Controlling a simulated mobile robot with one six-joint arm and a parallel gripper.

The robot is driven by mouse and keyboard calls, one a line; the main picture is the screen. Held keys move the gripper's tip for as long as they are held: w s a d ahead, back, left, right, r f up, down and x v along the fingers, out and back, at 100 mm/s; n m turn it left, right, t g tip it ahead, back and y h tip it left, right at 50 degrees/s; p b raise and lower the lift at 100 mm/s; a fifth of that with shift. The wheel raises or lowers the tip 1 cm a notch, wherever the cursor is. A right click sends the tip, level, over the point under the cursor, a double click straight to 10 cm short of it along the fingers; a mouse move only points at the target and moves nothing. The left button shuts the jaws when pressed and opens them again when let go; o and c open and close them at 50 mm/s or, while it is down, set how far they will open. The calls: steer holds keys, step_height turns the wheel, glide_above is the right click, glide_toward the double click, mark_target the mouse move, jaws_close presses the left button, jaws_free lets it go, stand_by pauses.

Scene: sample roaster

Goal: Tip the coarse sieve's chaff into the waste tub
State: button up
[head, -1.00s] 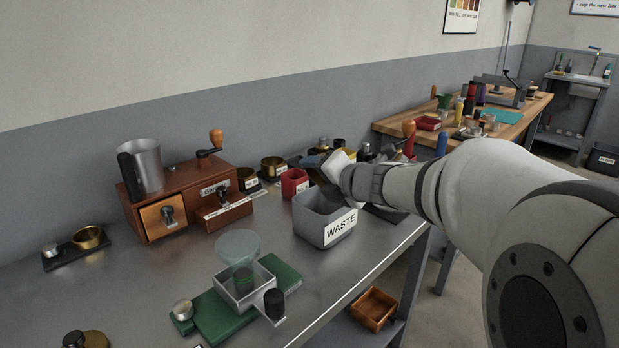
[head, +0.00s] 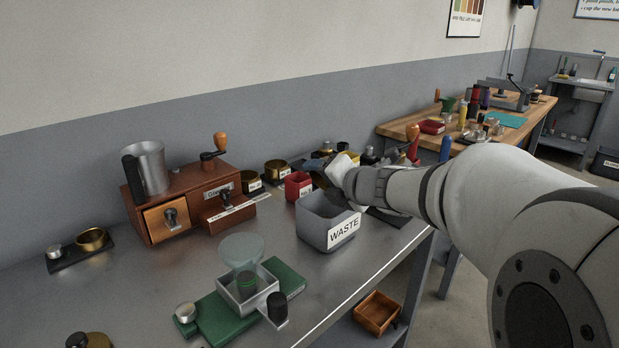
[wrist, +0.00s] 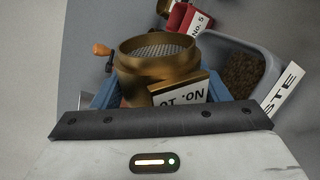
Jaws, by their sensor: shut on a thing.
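My gripper (head: 322,165) is shut on a brass sieve (wrist: 155,72), by its side, with blue pads (wrist: 104,92) around it. In the wrist view the sieve's grey mesh shows inside its round rim, and no chaff can be made out on the part seen. A white label on its wall is partly cut off. The grey waste tub (head: 318,232) stands on the metal bench, just below the gripper in the head view. In the wrist view the tub (wrist: 268,52) is right of the sieve, with brown chaff (wrist: 243,72) lying in it. The sieve's tilt is hard to judge in the head view.
A red No. 5 cup (head: 297,186) stands close behind the tub. Brass sieves (head: 275,172) and a wooden drawer box (head: 186,204) are to the left. A green board (head: 222,318) holding a square tray and glass funnel (head: 241,250) lies in front. Open bench lies between.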

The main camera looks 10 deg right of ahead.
step_height(320, 180, up, 3)
steer(key=p, duration=0.3)
steer(key=shift+r, duration=0.1)
stand_by(0.5)
